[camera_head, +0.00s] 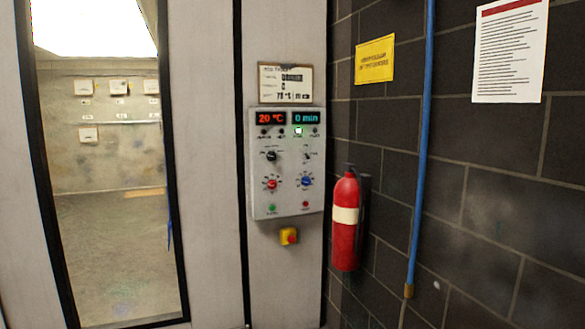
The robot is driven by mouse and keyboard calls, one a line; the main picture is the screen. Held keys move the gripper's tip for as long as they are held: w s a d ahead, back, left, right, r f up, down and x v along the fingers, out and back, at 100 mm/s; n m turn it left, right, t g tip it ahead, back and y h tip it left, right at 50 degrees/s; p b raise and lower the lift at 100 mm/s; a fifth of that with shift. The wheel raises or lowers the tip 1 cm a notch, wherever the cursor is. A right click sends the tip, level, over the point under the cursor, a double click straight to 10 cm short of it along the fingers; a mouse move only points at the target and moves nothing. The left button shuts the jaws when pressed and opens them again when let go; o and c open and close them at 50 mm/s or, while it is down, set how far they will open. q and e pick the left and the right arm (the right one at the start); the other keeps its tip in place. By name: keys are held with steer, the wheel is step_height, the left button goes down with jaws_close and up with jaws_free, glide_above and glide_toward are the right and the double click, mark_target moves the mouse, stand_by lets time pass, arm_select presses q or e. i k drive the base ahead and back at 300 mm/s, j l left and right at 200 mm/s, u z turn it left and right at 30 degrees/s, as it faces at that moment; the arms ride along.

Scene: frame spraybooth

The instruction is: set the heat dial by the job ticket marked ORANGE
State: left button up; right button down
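A grey control panel (288,163) is mounted on the narrow wall section right of the booth window. Its left display shows a red 20 °C (270,118) and its right display shows 0 min (306,118). A red dial (271,184) is at the lower left of the panel and a blue dial (306,181) at the lower right. A black knob (271,156) and a small switch (307,156) sit above them. A job ticket (285,83) is fixed just above the panel; its print is mostly too small to read. Neither gripper is in view.
A yellow box with a red button (288,236) is below the panel. A red fire extinguisher (346,220) hangs on the dark block wall to the right. A blue pipe (421,150) runs down that wall. A window (110,230) shows the booth interior at left.

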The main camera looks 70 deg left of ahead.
mark_target(272, 184)
steer(key=u, duration=2.15)
